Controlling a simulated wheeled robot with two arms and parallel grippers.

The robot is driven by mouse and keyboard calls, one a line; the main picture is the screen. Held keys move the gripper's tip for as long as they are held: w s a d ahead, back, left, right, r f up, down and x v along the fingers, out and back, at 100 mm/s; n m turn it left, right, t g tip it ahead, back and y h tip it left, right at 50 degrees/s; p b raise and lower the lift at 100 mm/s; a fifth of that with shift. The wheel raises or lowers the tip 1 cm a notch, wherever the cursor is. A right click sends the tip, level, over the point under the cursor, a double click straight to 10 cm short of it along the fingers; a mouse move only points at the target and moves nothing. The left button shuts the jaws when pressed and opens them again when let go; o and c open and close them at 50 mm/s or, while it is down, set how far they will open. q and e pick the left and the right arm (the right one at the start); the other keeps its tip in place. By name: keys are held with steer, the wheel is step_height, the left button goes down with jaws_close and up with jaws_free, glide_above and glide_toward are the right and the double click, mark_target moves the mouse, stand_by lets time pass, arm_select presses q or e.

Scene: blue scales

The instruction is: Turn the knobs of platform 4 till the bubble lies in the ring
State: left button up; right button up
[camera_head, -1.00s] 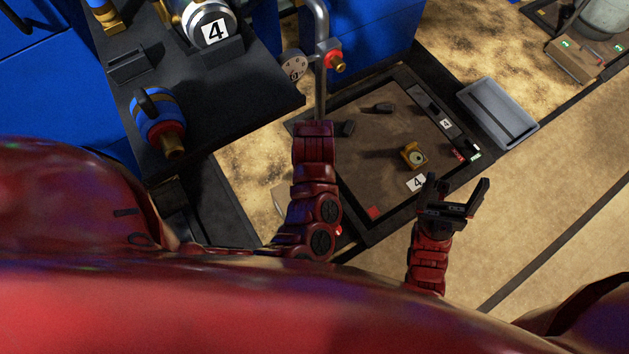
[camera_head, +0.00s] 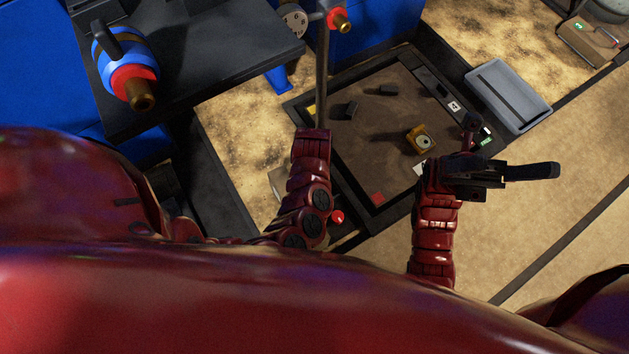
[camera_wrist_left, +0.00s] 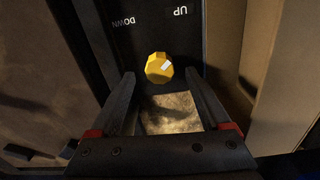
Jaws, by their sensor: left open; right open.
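My right gripper (camera_head: 503,168) is open and empty over the platform's right edge. My left forearm reaches down at the platform's left edge and hides its gripper there. In the left wrist view my left gripper (camera_wrist_left: 159,88) is open, with a yellow knob (camera_wrist_left: 158,68) just beyond and between its fingertips, beside UP and DOWN markings.
A grey box (camera_head: 508,95) stands at the platform's far right corner. A vertical grey pipe (camera_head: 321,75) rises beside my left arm. A dark bench (camera_head: 205,55) with a blue-and-red fitting (camera_head: 125,68) is at upper left.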

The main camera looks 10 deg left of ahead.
arm_select(q)
step_height(320, 180, down, 2)
steer(key=shift+f+b, duration=0.25)
steer(key=shift+b, duration=0.3)
steer(key=shift+f, duration=0.15)
arm_select(e)
steer(key=s+d+r+n+t+h, duration=0.3)
steer(key=s+n+t+h, duration=0.2)
steer(key=n+h, duration=0.3)
steer(key=shift+s+d+r+t+h, duration=0.3)
steer(key=shift+s+d+h, duration=0.1)
steer(key=shift+h, duration=1.2)
steer(key=shift+a, duration=0.1)
arm_select(q)
jaws_close()
arm_select(e)
steer(key=shift+w, duration=0.1)
